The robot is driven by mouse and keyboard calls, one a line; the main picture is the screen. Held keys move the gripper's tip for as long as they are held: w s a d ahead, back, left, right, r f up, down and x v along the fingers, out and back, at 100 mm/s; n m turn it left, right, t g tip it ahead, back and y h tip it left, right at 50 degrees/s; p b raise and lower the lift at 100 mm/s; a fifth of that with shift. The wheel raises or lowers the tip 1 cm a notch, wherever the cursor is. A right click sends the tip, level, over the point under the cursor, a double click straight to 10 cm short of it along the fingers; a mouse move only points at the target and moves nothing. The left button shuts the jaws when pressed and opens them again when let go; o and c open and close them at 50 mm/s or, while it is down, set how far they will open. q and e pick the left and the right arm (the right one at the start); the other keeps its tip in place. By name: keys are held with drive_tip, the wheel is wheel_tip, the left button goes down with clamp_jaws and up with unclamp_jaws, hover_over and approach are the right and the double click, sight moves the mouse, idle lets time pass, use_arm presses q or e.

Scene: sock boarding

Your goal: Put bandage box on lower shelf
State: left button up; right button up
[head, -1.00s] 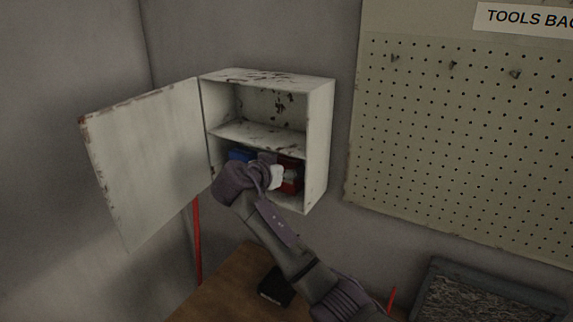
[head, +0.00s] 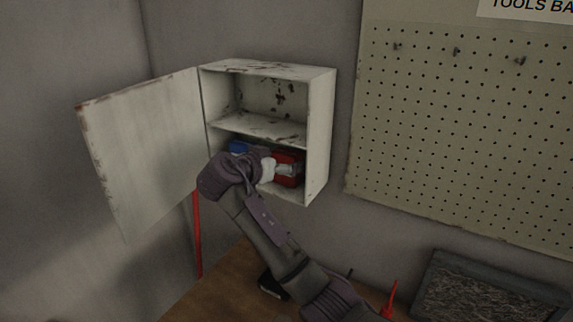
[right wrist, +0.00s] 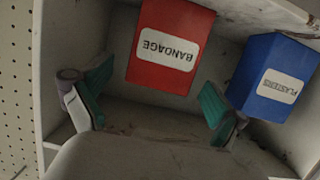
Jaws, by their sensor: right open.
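The red bandage box (right wrist: 170,45) stands in the lower compartment of the white wall cabinet (head: 320,130); its label reads upside down in the right wrist view. It also shows in the head view (head: 288,176), partly hidden by my gripper. My right gripper (right wrist: 152,108) is open, its green-padded fingers apart, with the box beyond and between them, not clasped. In the head view, my right gripper (head: 270,172) is at the front of the lower compartment. My left gripper is not in view.
A blue plasters box (right wrist: 272,78) stands beside the red box in the same compartment. The upper shelf (head: 262,130) is empty. The cabinet door (head: 145,155) hangs open to the left. A wooden table (head: 215,295) is below, with a black object (head: 272,286) on it.

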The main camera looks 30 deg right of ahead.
drive_tip(key=b+v, duration=0.2)
drive_tip(key=v, duration=0.6)
drive_tip(key=shift+s+a+r+b, duration=0.15)
drive_tip(key=shift+a+r+b, duration=0.05)
drive_tip(key=shift+a+b, duration=0.15)
